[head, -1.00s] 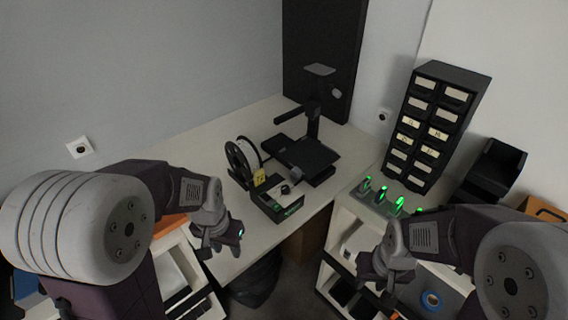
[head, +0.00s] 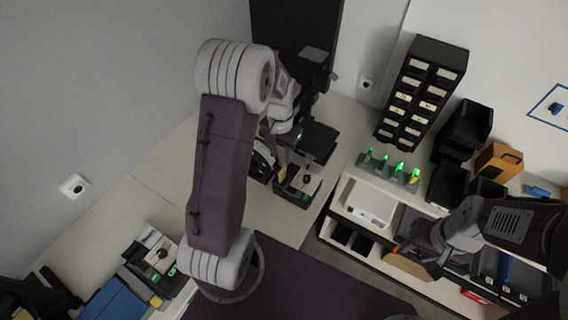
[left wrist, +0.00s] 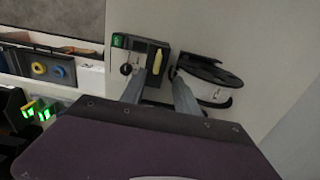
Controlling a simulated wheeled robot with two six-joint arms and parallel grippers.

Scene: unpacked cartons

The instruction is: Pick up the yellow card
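The yellow card (left wrist: 157,62) shows in the left wrist view as a small upright yellow shape at the edge of a black box with a green display (left wrist: 118,41). I see no contact. In the head view the left gripper (head: 284,150) hangs over the black box. My right gripper (head: 422,243) is over the shelf unit at the right; its opening cannot be made out.
A black-and-white spool (left wrist: 212,80) stands close beside the right finger. A black device (head: 314,140) stands behind the box. A charger row with green lights (head: 392,167) and a drawer cabinet (head: 421,92) are at the right. Bare white table (head: 262,222) lies in front.

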